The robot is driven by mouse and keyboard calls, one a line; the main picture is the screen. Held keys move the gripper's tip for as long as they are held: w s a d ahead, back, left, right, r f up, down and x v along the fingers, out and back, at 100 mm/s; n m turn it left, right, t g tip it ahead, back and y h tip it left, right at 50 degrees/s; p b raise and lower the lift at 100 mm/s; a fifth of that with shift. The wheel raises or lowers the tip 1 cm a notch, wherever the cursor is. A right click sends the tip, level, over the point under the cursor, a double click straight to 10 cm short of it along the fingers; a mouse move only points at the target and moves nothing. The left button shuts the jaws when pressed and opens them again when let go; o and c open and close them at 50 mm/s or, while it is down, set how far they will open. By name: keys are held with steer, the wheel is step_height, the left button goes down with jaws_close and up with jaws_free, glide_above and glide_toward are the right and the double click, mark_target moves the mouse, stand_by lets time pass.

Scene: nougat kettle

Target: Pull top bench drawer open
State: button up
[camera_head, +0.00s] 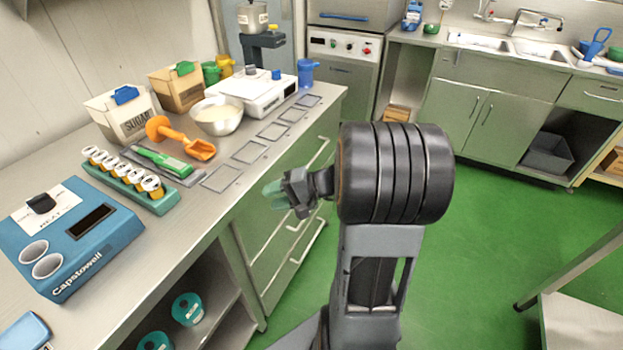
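The bench's grey-green drawer stack (263,233) is below the worktop edge, left of centre. The top drawer's bar handle (319,153) shows partly, up and right of my gripper. Lower bar handles (309,241) run beneath. The drawer fronts look flush with the bench, with no visible gap. My gripper (271,193) has greenish fingertips pointing left toward the drawer fronts. It overlaps them in the picture; I cannot tell whether it touches a handle. My wrist hides part of the drawer fronts. The finger opening is too small and turned away to judge.
The worktop (190,235) holds a blue Capstowell device (75,240), a green rack of vials (130,185), an orange scoop (180,137), a bowl (218,117) and a white scale (258,92). Green floor (480,260) is clear to the right. A table (580,320) stands at lower right.

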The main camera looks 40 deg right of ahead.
steer(key=w+d+f+m+t+h+b, duration=0.2)
steer(key=w+d+f+m+t+b, duration=0.15)
steer(key=d+f+t, duration=0.5)
steer(key=m+t+h+b, duration=0.3)
steer(key=m+t+h, duration=0.1)
steer(key=m+h, duration=0.25)
glide_toward(313, 158)
steer(key=shift+h, duration=0.55)
steer(key=x, duration=0.9)
steer(key=shift+w+a+f, duration=0.2)
steer(key=shift+w+a, duration=0.15)
jaws_close()
